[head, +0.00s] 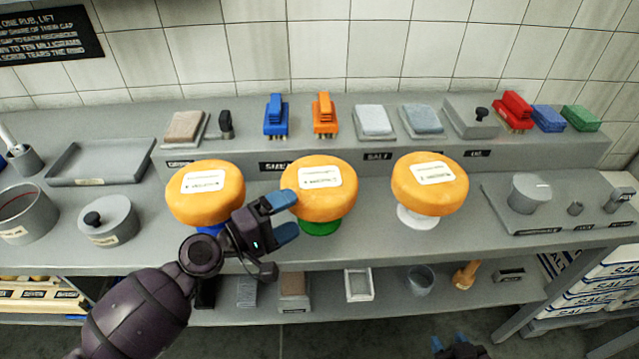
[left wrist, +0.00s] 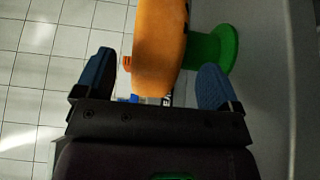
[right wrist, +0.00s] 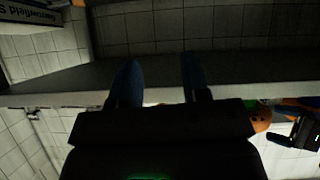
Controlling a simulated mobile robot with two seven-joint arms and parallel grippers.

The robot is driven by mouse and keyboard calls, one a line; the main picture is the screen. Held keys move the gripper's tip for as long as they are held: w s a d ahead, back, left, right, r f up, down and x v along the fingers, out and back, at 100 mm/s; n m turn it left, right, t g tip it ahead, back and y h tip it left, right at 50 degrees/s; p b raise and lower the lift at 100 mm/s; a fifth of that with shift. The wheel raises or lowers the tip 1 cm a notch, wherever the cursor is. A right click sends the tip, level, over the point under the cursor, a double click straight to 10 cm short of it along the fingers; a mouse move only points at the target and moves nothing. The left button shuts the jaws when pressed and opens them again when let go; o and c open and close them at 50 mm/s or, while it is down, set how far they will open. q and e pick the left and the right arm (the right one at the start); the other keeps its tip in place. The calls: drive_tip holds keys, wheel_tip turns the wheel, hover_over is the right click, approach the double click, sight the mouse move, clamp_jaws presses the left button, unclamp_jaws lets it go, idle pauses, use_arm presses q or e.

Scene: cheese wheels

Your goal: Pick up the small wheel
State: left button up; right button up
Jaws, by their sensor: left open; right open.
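Three orange cheese wheels with white labels stand in a row on the grey bench: the left wheel (head: 205,192) on a blue stand, the middle wheel (head: 325,192) on a green stand (head: 321,228), the right wheel (head: 430,183) on a white stand (head: 417,217). They look close in size; I cannot tell which is the small one. My left gripper (head: 284,216) is open at the left side of the middle wheel. In the left wrist view the wheel (left wrist: 158,45) shows between the finger lines; contact is unclear. My right gripper (head: 455,345) is open and empty, low in front of the bench.
Blue (head: 276,116) and orange (head: 324,116) brushes and several pads stand on the raised back ledge. A lidded pot (head: 108,221) and a tray (head: 99,162) are at left. A grey block with weights (head: 555,205) is at right. A lower shelf (head: 330,308) holds small items.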

sight(296, 211)
use_arm(q)
drive_tip(key=shift+x, duration=1.55)
drive_tip(key=shift+r, duration=0.1)
